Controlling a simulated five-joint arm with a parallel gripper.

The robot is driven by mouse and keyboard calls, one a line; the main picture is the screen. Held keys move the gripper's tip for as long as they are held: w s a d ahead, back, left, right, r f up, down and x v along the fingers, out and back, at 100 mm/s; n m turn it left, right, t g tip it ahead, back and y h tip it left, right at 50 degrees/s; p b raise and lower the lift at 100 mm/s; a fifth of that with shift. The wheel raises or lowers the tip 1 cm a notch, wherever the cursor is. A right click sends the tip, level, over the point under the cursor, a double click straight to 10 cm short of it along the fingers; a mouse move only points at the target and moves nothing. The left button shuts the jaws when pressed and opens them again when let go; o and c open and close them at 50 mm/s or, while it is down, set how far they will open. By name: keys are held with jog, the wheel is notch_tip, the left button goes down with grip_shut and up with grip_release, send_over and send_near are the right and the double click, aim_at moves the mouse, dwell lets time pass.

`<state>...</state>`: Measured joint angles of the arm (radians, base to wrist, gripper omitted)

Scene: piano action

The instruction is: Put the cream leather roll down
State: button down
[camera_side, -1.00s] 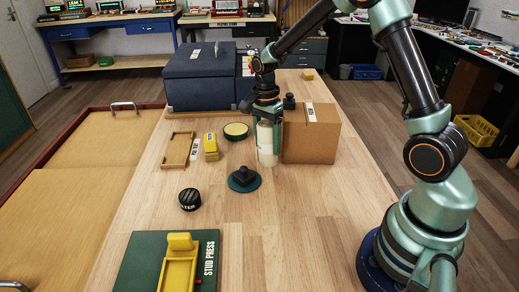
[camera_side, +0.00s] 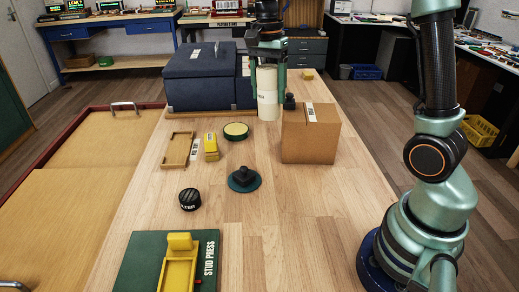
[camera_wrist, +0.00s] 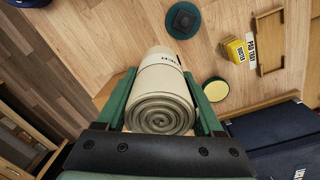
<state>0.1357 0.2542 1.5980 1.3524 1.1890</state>
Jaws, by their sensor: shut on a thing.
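The cream leather roll (camera_side: 267,95) is an upright pale cylinder in the side view. In the wrist view the roll (camera_wrist: 163,95) shows its spiral end and a printed band. My gripper (camera_side: 267,62) is shut on the roll, one green finger on each side of its upper part. The roll is at the back of the bench, in front of the dark blue case and behind the cardboard box. I cannot tell whether its lower end touches the bench.
The dark blue case (camera_side: 200,75) is close on the left, and the cardboard box (camera_side: 310,140) is in front to the right. A small dark object (camera_side: 289,102) stands just right of the roll. A round yellow-topped tin (camera_side: 236,131) lies to the front left.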

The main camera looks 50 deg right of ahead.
aim_at(264, 66)
jog(key=s+a+f+n, duration=0.5)
jog(key=s+n, duration=0.2)
jog(key=n, duration=0.8)
jog(key=shift+s+a+t, duration=0.3)
jog(key=w+d+r+m, duration=0.1)
jog(key=w+d+r, duration=0.1)
jog(key=w+r, duration=0.1)
jog(key=w+d+r, duration=0.2)
jog(key=w+r, duration=0.1)
jog(key=r, duration=0.1)
jog(key=w+d+r+m, duration=0.1)
jog(key=w+r, duration=0.2)
jog(key=r, duration=0.1)
jog(key=shift+w+d+r+m, duration=0.1)
jog(key=shift+w+d+m, duration=0.1)
jog(key=shift+d+m, duration=0.15)
jog(key=w+d+f+n, duration=0.1)
jog(key=d+f, duration=0.2)
jog(key=d, duration=1.1)
jog(key=w+d+f+n, duration=0.1)
jog(key=d+f+n, duration=0.15)
jog(key=d, duration=1.05)
jog(key=shift+m, duration=0.3)
notch_tip(264, 66, down, 20)
jog(key=shift+w+d+r, duration=0.1)
jog(key=shift+w+d, duration=0.05)
